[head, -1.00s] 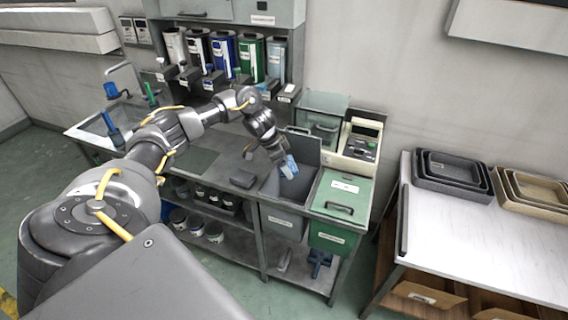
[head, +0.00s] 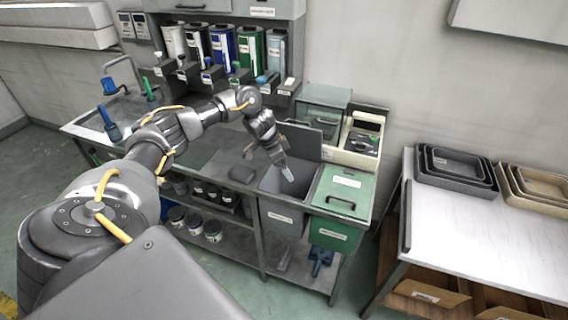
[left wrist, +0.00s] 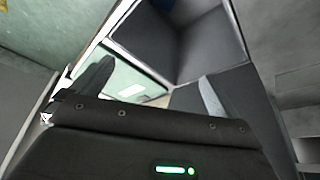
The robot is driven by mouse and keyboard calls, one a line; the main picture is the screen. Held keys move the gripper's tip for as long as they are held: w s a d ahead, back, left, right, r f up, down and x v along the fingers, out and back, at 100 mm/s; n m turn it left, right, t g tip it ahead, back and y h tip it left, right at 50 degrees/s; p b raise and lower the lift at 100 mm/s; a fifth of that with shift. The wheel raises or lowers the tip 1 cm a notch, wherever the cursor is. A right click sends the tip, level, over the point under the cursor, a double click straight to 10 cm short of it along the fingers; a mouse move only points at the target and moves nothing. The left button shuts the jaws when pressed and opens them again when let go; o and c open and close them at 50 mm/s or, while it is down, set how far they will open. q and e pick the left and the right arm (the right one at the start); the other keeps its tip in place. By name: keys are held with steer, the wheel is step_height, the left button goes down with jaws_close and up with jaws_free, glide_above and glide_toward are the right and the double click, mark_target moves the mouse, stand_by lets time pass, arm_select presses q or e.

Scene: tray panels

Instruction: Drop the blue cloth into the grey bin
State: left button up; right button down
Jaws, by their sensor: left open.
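The grey bin (head: 282,207) is set into the counter with its lid (head: 304,139) raised behind it. My left gripper (head: 287,174) is over the bin's opening, pointing down, open and with nothing seen between its fingers. In the left wrist view, my two fingers (left wrist: 155,85) stand wide apart, with a dark open compartment (left wrist: 190,40) beyond them, probably the bin. The blue cloth does not show in any current view. Most of the bin's inside is hidden. My right gripper is out of view.
A closed green bin (head: 343,187) stands just right of the grey one. Several dispensers (head: 222,50) hang behind. A table with nested trays (head: 455,172) is at the right.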

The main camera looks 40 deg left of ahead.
arm_select(q)
steer(key=v, duration=1)
steer(key=shift+s+r, duration=0.15)
steer(key=shift+r, duration=0.2)
steer(key=shift+b, duration=0.3)
